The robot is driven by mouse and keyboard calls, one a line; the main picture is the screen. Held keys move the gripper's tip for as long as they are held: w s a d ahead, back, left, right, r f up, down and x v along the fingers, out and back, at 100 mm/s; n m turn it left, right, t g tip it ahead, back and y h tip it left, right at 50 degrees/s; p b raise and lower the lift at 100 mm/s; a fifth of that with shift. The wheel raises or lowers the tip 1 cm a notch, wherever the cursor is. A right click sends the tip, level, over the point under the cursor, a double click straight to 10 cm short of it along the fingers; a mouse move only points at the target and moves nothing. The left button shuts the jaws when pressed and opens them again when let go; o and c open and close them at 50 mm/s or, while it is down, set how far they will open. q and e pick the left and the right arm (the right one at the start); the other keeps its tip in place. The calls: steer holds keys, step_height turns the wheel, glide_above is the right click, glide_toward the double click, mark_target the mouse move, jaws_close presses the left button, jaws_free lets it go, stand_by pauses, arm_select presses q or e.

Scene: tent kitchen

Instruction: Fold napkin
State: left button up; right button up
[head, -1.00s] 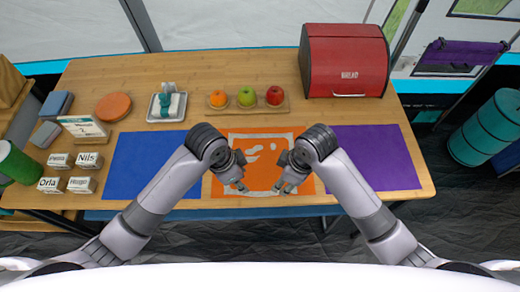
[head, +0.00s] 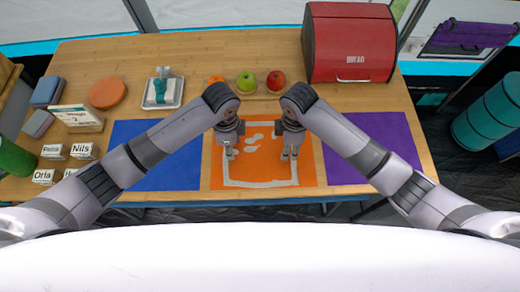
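An orange mat (head: 308,171) lies on the table's front edge between the blue and purple mats. On it is a white ragged outline (head: 262,184) with orange inside and several white patches (head: 252,149); I take this to be the napkin, lying flat. I cannot tell cloth from mat clearly. My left gripper (head: 229,153) points down over the napkin's left side. My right gripper (head: 290,153) points down over its right side. Their fingers are too small to show whether they are open or pinch cloth. The arms hide the napkin's far corners.
A blue mat (head: 182,176) and a purple mat (head: 362,145) flank the orange one. Behind stand a board with an orange fruit (head: 216,80), a green apple (head: 246,82) and a red apple (head: 276,80), a red bread box (head: 350,45) and a tray (head: 176,103). Name blocks (head: 82,151) stand left.

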arm_select(q)
steer(key=shift+f, duration=0.35)
arm_select(e)
steer(key=shift+f, duration=0.3)
arm_select(q)
steer(key=shift+f, duration=0.2)
arm_select(e)
steer(key=shift+f, duration=0.2)
arm_select(q)
steer(key=shift+r, duration=0.1)
steer(key=shift+s, duration=0.1)
steer(key=c, duration=0.4)
arm_select(e)
steer(key=shift+s, duration=0.1)
steer(key=c, duration=0.4)
arm_select(q)
steer(key=shift+f, duration=0.2)
jaws_close()
arm_select(e)
steer(key=shift+f, duration=0.15)
jaws_close()
arm_select(q)
steer(key=shift+r, duration=0.1)
